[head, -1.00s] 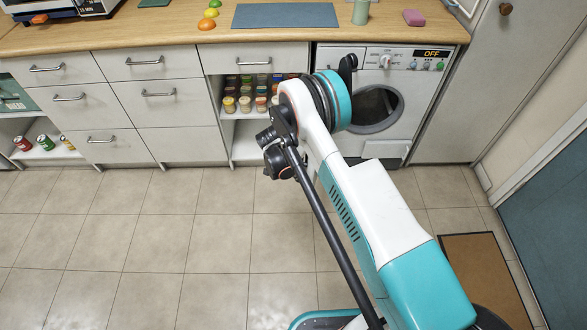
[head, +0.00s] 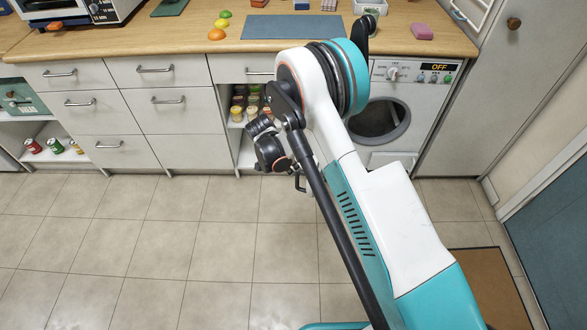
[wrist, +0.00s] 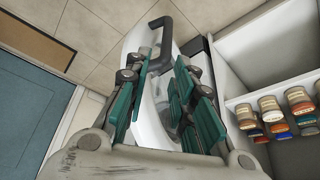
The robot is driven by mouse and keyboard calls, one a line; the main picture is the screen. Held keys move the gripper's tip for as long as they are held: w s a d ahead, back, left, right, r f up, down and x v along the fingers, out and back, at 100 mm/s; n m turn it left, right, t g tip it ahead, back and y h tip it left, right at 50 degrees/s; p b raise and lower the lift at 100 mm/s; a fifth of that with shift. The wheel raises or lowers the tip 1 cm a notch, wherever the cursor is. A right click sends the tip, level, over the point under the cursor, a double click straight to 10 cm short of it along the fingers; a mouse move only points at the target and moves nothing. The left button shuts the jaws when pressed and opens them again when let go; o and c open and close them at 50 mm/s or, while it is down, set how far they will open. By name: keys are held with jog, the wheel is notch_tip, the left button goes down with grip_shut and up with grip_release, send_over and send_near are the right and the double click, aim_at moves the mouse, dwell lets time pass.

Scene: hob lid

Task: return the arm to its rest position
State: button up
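My arm is folded in front of the counter in the head view, with its elbow raised near the washing machine and its dark wrist joints hanging left of the upper link. My gripper (wrist: 163,68) shows in the wrist view as two teal-padded fingers with a gap between them. It is open, and I see nothing held in it. Behind the gap are a white rounded surface and a black handle-like bar. In the head view the fingers are mostly hidden or too small to make out.
The worktop (head: 185,35) bears a blue-grey mat (head: 289,27), fruit (head: 217,34) and a pink block (head: 422,31). Jars (head: 237,112) stand in an open shelf, also in the wrist view (wrist: 272,110). The washing machine (head: 380,122) is behind my arm. The tiled floor (head: 150,240) is clear at left.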

jog(key=shift+a, duration=0.15)
dwell(0.3)
jog(key=shift+r, duration=0.1)
jog(key=s+d+r+n+t+y, duration=0.15)
jog(key=d+r, duration=0.25)
jog(key=r, duration=0.6)
jog(key=s+d+r+n, duration=0.2)
jog(key=s+d+r, duration=0.15)
jog(key=r, duration=0.75)
jog(key=s+d+r+n+y, duration=0.15)
jog(key=d+r, duration=0.35)
jog(key=r, duration=0.5)
jog(key=s+d+r+n+t, duration=0.1)
jog(key=s+d+r+n, duration=0.1)
jog(key=s+d+r, duration=0.3)
jog(key=s+d+r+n+t, duration=0.1)
jog(key=s+r, duration=0.2)
jog(key=s, duration=0.3)
jog(key=s+d+n+t, duration=0.1)
jog(key=s+d+n, duration=0.1)
jog(key=s, duration=1.2)
jog(key=shift+d+n+y, duration=0.4)
jog(key=shift+n, duration=0.5)
